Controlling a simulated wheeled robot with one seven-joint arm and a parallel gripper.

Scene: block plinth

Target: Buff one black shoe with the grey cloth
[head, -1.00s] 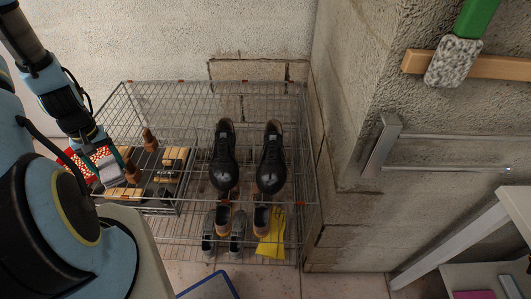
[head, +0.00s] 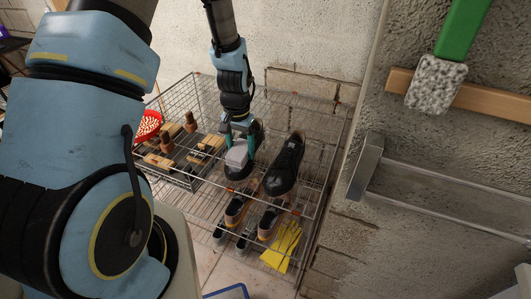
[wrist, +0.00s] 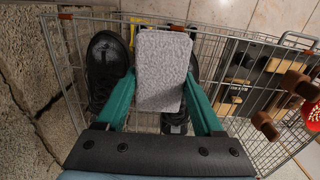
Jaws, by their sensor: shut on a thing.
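My gripper (head: 239,132) is shut on the grey cloth (head: 237,156), a light speckled pad. It is over the left black shoe (head: 240,172), whose toe and part of its upper show around the cloth. In the wrist view the cloth (wrist: 163,72) spans between the teal fingers and hides most of that shoe (wrist: 175,122). I cannot tell for certain whether cloth and shoe touch. The other black shoe (head: 286,166) stands beside it to the right, clear of the gripper, and shows at left in the wrist view (wrist: 104,72).
Both shoes stand on a wire rack (head: 322,165). A wire basket with several wooden brushes (head: 188,124) and a red dotted item (head: 148,125) are at left. Lower down are more shoes (head: 269,222) and yellow gloves (head: 282,245). A block wall with a metal rail (head: 430,205) bounds the right.

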